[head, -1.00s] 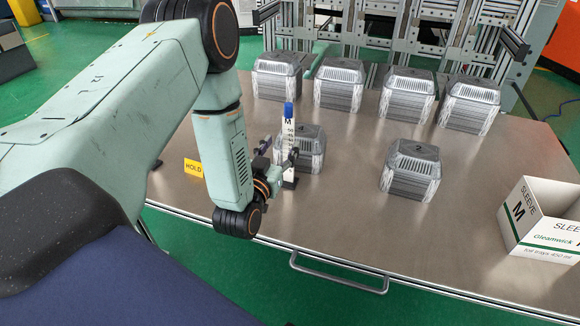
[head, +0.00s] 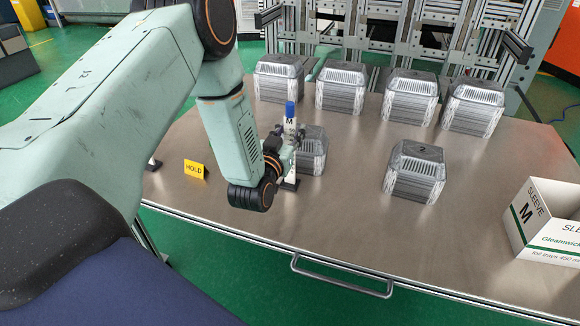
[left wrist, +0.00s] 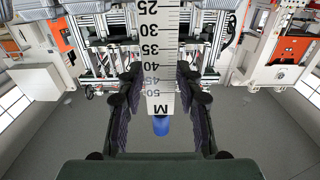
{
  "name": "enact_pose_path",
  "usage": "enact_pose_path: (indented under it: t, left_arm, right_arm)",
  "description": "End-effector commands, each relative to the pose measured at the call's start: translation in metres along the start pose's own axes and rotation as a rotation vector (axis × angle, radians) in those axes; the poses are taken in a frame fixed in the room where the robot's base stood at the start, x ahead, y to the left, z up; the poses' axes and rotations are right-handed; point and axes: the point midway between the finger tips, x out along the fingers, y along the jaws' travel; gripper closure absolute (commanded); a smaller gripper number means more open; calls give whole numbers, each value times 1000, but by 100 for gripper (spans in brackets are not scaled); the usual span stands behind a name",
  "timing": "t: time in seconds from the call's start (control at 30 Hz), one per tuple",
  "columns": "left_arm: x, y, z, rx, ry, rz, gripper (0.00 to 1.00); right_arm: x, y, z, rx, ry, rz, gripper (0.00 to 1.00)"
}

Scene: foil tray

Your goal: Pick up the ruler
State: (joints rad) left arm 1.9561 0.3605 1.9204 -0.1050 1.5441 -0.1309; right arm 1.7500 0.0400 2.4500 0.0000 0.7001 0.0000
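The ruler (head: 289,125) is a white strip with black marks, an M and a blue end. It stands upright on the table at a small black base (head: 290,184), in front of a foil tray stack (head: 312,150). In the left wrist view the ruler (left wrist: 160,60) runs between the two fingers, its blue end (left wrist: 160,126) towards the palm. My left gripper (left wrist: 158,85) is open around it, with a gap on each side. In the head view the left gripper (head: 289,137) is at the ruler's upper part, and my wrist hides some of it. My right gripper is not in view.
Several foil tray stacks (head: 341,85) stand along the back, and another (head: 415,172) stands right of centre. A yellow sign (head: 195,170) is left of the ruler. A white sleeve box (head: 548,243) is at the right edge. The table's front middle (head: 345,230) is clear.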

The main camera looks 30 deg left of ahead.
Motion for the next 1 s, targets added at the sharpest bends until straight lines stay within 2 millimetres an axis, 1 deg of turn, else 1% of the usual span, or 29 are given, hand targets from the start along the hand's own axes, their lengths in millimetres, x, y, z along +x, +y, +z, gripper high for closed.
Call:
enact_pose_path:
  t: [0.03,0.37,1.0]
  left_arm:
    - [0,0,0,0,0,0,72]
    - [0,0,0,0,0,0,100]
    - [0,0,-1,0,2,0,100]
  right_arm:
    - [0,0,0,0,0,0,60]
    - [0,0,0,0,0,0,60]
    - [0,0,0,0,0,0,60]
